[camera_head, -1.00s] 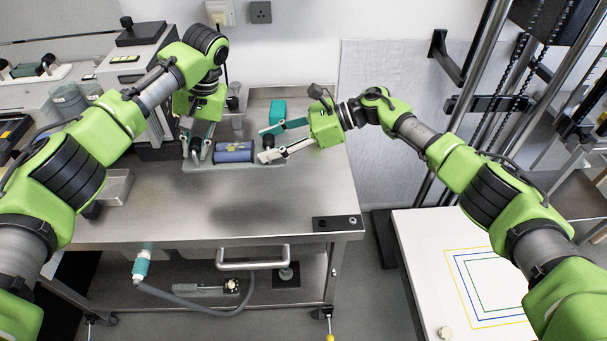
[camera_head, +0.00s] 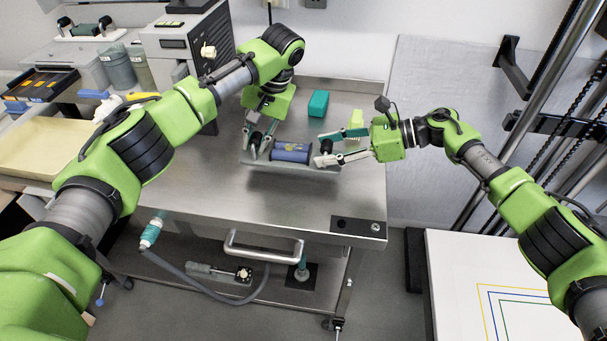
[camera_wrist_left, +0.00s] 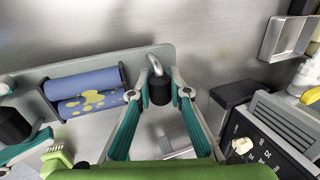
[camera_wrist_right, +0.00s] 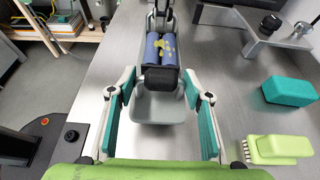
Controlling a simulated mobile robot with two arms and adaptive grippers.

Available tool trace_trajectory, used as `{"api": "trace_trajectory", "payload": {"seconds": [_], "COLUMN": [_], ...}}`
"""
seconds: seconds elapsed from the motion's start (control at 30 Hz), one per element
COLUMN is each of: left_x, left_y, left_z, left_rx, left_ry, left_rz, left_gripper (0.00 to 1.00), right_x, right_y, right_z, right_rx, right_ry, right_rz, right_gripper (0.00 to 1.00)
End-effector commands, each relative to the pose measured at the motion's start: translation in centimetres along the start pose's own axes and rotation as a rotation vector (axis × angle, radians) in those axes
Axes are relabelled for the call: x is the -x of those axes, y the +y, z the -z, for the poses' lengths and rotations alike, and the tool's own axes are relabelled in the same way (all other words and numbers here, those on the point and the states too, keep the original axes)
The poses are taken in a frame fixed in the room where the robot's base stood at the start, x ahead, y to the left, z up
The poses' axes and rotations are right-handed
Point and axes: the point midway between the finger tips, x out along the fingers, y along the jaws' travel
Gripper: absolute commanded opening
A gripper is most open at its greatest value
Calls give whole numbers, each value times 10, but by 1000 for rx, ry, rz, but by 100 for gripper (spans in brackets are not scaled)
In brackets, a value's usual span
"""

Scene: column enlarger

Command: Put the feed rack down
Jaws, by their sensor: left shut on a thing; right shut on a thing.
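The feed rack is a grey tray (camera_head: 300,168) with two blue, yellow-patterned rollers (camera_head: 291,152) and a black grip at each end. It is over the back part of the steel cart top; whether it touches the metal is unclear. My left gripper (camera_head: 256,145) is shut on the left black grip, which shows between its teal fingers in the left wrist view (camera_wrist_left: 160,92). My right gripper (camera_head: 326,152) is shut on the right black grip, seen in the right wrist view (camera_wrist_right: 160,79). The rack looks roughly level.
A teal block (camera_head: 318,103) and a light green brush (camera_head: 356,122) lie behind the rack. A grey machine (camera_head: 185,50) stands at the left. A white table (camera_head: 465,270) stands at the right.

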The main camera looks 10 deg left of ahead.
Motion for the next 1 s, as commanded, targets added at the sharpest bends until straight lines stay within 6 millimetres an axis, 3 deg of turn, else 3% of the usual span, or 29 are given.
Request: {"api": "trace_trajectory", "payload": {"seconds": [0.37, 1.0], "left_x": [-6, -41], "left_y": [3, 14], "left_z": [0, 0], "left_rx": [-1, -1], "left_ry": [2, 2], "left_rz": [-1, -1], "left_gripper": [0, 0], "right_x": [-3, -17], "right_y": [0, 0], "right_z": [4, 38], "right_rx": [2, 1], "right_ry": [-5, -5], "right_rz": [0, 0], "right_gripper": [0, 0]}}
